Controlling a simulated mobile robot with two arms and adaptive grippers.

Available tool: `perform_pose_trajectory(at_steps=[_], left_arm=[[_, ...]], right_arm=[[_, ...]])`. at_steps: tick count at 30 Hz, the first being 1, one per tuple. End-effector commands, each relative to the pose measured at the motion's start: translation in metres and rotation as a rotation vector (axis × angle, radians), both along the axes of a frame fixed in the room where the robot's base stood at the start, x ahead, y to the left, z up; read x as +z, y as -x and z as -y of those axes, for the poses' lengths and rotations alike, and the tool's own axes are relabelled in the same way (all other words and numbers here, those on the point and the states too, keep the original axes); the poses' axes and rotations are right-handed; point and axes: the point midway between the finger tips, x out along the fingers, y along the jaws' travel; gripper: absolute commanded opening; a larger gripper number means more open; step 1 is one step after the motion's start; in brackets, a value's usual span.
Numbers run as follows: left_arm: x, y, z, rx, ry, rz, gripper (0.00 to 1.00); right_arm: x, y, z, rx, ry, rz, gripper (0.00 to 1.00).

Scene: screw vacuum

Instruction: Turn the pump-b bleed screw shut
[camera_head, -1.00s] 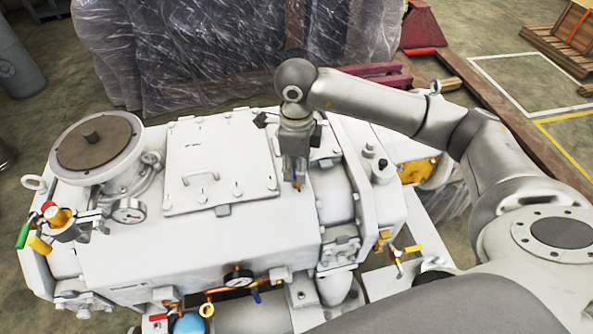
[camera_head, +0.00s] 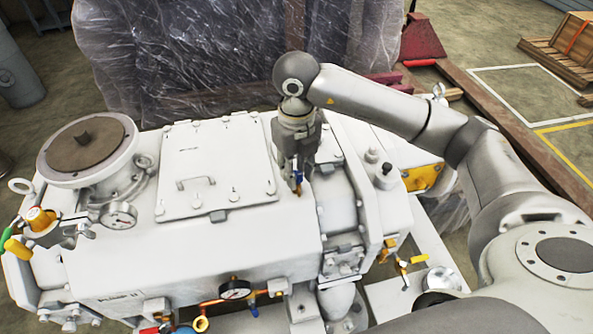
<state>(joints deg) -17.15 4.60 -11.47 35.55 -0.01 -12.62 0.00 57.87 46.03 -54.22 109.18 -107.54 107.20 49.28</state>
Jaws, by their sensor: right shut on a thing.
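The white pump (camera_head: 200,249) fills the middle of the head view, with faint lettering on its front face. My right gripper (camera_head: 297,184) points down at the pump's top, just right of the square hatch cover. It is shut on a small blue and brass piece, the bleed screw (camera_head: 298,191). The fingers hide most of the screw, so its thread and seat cannot be made out. My left gripper is not in view.
A hatch cover with a handle (camera_head: 197,182), a round flange (camera_head: 88,148) and a gauge (camera_head: 119,215) stand left of the gripper. Another gauge (camera_head: 235,289) and brass piping lie at the front. A plastic-wrapped load (camera_head: 200,55) stands behind.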

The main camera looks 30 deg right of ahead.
Motion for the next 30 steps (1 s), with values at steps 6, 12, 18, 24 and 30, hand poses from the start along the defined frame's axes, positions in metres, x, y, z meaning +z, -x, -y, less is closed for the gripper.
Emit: perform_pose_trajectory(at_steps=[6,12,18,24,30], left_arm=[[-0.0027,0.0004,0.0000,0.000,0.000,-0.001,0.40],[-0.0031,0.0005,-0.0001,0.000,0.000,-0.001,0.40],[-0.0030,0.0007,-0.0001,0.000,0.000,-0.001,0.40],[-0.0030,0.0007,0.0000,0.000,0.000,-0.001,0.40],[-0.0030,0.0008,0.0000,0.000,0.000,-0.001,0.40]], right_arm=[[0.0005,-0.0006,-0.0002,-0.064,-0.001,0.003,0.03],[0.0008,-0.0007,-0.0002,-0.083,-0.001,0.002,0.03],[0.0010,-0.0008,0.0000,-0.085,-0.001,0.003,0.03],[0.0009,-0.0008,0.0001,-0.084,-0.001,0.003,0.35],[0.0005,-0.0004,0.0002,-0.083,0.000,0.002,0.49]])
